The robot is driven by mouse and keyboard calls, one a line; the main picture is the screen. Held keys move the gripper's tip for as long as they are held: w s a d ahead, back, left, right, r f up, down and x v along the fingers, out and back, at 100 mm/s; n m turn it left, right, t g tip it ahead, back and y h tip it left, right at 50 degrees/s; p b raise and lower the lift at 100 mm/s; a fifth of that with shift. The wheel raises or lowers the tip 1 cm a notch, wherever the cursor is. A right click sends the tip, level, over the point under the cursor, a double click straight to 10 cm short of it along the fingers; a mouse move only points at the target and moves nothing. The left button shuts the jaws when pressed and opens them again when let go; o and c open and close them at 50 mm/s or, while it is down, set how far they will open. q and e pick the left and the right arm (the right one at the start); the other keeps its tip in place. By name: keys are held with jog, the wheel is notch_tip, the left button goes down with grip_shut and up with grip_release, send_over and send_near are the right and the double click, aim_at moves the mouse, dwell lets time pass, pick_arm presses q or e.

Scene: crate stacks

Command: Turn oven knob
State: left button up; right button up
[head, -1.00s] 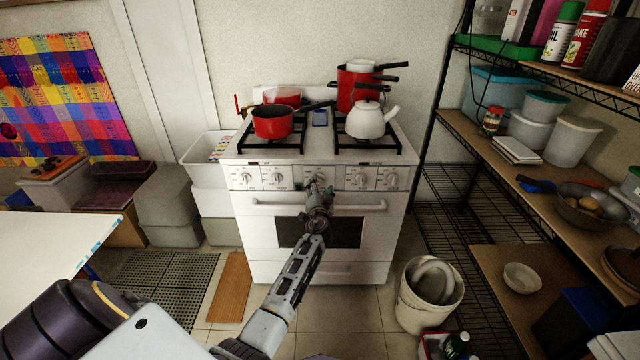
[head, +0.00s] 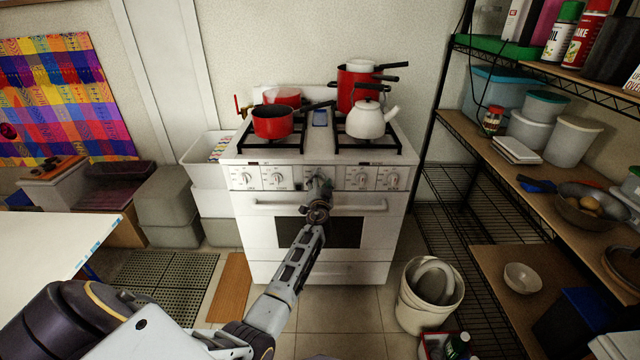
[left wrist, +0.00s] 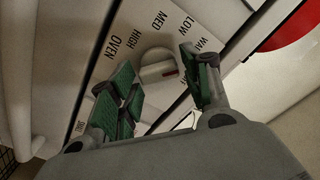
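The white oven (head: 320,270) stands against the back wall with a row of knobs along its front panel. In the head view my left gripper (head: 319,184) is at the middle of this panel and hides the knob there. In the left wrist view a pale round knob (left wrist: 157,66) with a small red mark shows, with OVEN, HIGH, MED and LOW printed around it. The gripper's green-padded fingers (left wrist: 160,82) are spread on either side of the knob. I cannot tell whether they touch it. My right gripper is not in view.
Other knobs (head: 275,178) sit left and right of my gripper. The oven handle (head: 350,207) runs just below it. A red pan (head: 272,122) and a white kettle (head: 370,120) stand on the stovetop. A white bucket (head: 430,305) and wire shelving (head: 470,215) are on the right.

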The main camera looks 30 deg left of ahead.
pick_arm(q)
jog(key=c, duration=0.6)
